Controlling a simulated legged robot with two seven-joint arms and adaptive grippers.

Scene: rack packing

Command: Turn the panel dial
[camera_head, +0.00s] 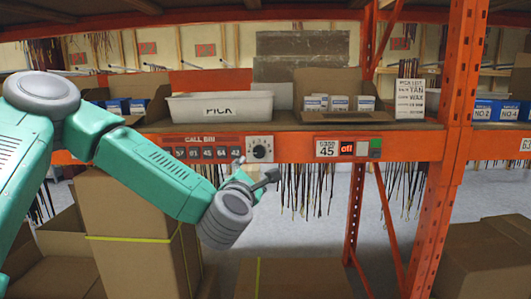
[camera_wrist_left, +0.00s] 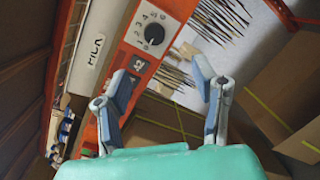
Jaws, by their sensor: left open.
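The panel dial (camera_head: 259,150) is a dark round knob on a white plate, set in the orange shelf beam. In the left wrist view the dial (camera_wrist_left: 154,34) shows a black knob with printed numbers around it. My left gripper (camera_head: 257,171) is just below and in front of the dial in the head view, apart from it. In the left wrist view the gripper (camera_wrist_left: 160,76) is open and empty, its two fingers spread, with the dial beyond the gap. The dial's exact setting is too small to tell. My right gripper is not in view.
A red "CALL BIN" panel (camera_head: 203,152) sits left of the dial. A white PICK bin (camera_head: 221,107) stands on the shelf above. Tall cardboard boxes (camera_head: 140,235) stand below left.

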